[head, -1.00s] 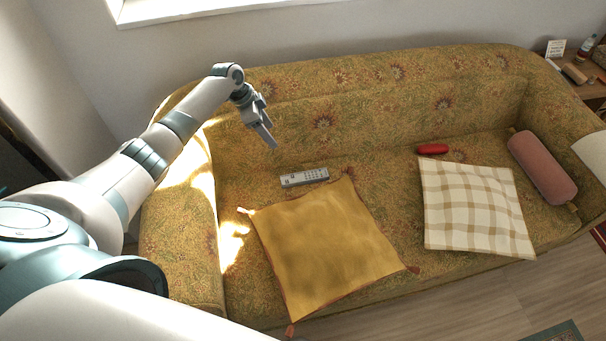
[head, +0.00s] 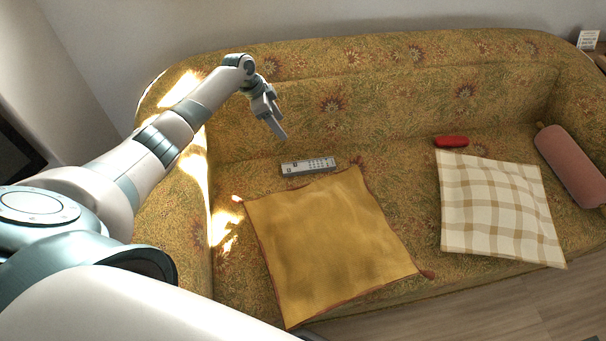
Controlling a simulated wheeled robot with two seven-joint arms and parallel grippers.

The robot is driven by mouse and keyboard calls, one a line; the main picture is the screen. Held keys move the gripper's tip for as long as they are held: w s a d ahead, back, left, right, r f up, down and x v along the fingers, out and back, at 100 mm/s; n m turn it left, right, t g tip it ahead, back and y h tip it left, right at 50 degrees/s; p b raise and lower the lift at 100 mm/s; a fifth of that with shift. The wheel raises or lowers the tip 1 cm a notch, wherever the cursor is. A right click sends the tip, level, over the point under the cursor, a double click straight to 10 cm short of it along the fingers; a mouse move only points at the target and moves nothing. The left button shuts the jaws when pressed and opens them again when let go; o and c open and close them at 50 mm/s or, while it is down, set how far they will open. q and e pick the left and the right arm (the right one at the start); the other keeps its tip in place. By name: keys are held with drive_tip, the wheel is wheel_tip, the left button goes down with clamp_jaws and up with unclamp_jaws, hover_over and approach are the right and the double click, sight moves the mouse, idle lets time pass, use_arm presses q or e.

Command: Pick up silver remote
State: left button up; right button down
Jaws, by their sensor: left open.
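The silver remote (head: 308,166) lies flat on the seat of the patterned sofa (head: 380,150), just behind the yellow cushion. My left gripper (head: 279,130) is above the seat, up and to the left of the remote, pointing down. It is open and empty, apart from the remote. My right gripper is not in view.
The yellow cushion (head: 330,245) lies just in front of the remote. A checked cushion (head: 500,210), a red object (head: 451,141) and a pink bolster (head: 572,165) are farther right. The seat right of the remote is clear.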

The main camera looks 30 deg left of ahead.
use_arm(q)
wheel_tip(320, 180, down, 7)
drive_tip(key=b, duration=0.5)
drive_tip(key=shift+f+b, duration=0.2)
drive_tip(key=shift+b, duration=0.2)
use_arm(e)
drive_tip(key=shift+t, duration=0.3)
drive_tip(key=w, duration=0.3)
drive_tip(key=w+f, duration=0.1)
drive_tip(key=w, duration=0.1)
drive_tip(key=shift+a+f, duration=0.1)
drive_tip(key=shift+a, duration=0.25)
use_arm(q)
drive_tip(key=shift+f, duration=0.1)
